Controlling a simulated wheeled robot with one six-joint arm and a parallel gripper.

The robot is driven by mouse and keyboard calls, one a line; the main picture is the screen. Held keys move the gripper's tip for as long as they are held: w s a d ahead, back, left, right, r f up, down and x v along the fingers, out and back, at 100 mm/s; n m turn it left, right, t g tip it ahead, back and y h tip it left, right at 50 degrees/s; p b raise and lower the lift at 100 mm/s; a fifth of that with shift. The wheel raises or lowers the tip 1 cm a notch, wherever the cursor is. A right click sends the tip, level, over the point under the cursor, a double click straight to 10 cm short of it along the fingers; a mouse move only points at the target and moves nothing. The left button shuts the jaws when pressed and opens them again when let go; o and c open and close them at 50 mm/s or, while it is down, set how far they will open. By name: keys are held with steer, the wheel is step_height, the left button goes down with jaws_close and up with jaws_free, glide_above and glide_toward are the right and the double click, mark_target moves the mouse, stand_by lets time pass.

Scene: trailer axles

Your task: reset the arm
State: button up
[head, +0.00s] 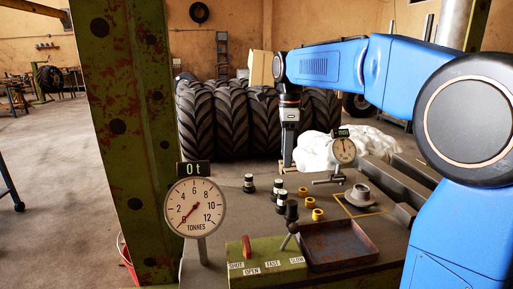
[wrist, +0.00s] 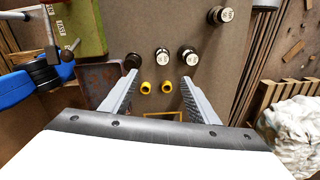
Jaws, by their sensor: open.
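My blue arm reaches in from the right in the head view, with its wrist pointing down. My gripper (head: 288,158) hangs over the far part of the workbench (head: 225,250). In the wrist view my gripper (wrist: 160,78) shows two grey fingers spread wide apart with nothing between the pads. Beyond the fingertips, two yellow rings (wrist: 146,87) and several black cylinders with white tops (wrist: 161,56) stand on the bench below. The exact height of the fingertips above the bench cannot be told.
A green control box (head: 268,265) with a lever and a rusty tray (head: 340,243) are at the bench front. A dial reading 0t (head: 194,207) and a smaller dial (head: 343,151) stand up. A green post (head: 125,130) rises at left. Large tyres (head: 225,120) are behind.

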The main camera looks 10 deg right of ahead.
steer(key=s+d+f+n+t, duration=0.1)
steer(key=s+d+f+n, duration=0.15)
steer(key=s+n, duration=0.45)
steer(key=s+d+f+n+t, duration=0.1)
steer(key=s+d+f+n, duration=0.15)
steer(key=s, duration=0.85)
steer(key=s+d+f+n+t, duration=0.1)
steer(key=s+f+n+t, duration=0.1)
steer(key=s+f+n, duration=0.9)
steer(key=shift+s+d+f+t, duration=0.3)
steer(key=shift+s+f, duration=0.5)
steer(key=shift+s, duration=1)
